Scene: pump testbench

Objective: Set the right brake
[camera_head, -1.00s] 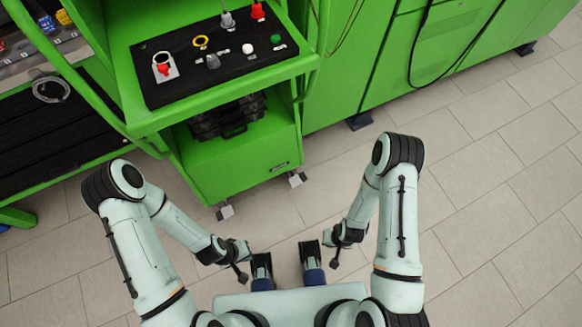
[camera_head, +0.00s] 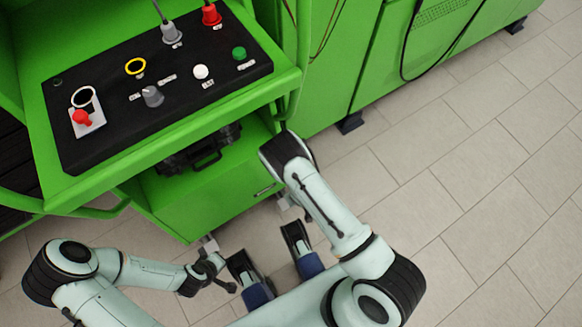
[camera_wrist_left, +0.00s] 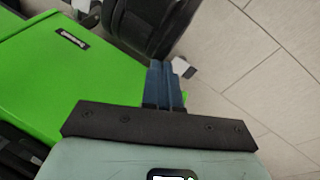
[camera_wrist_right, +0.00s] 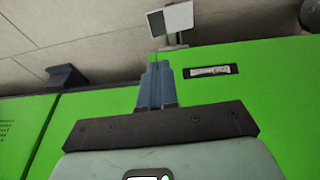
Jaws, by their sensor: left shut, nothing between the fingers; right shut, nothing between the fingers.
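The green cart (camera_head: 190,205) has two grey casters under its front edge. The right caster (camera_head: 285,203) shows partly beside my right arm; the left caster (camera_head: 208,245) is near my left wrist. In the right wrist view a pale caster (camera_wrist_right: 170,22) lies just beyond my right gripper (camera_wrist_right: 154,60), whose blue fingers are together and empty; contact is unclear. My arm hides this gripper in the head view. My left gripper (camera_head: 231,287) is shut and empty, low beside the left caster. Its fingers also show in the left wrist view (camera_wrist_left: 155,68). No brake lever can be made out clearly.
A black control panel (camera_head: 115,120) with a red switch, knob and buttons tops the cart. A dark case (camera_head: 200,150) sits on its shelf. Green cabinets (camera_head: 350,60) stand behind. The tiled floor (camera_head: 450,190) at right is clear.

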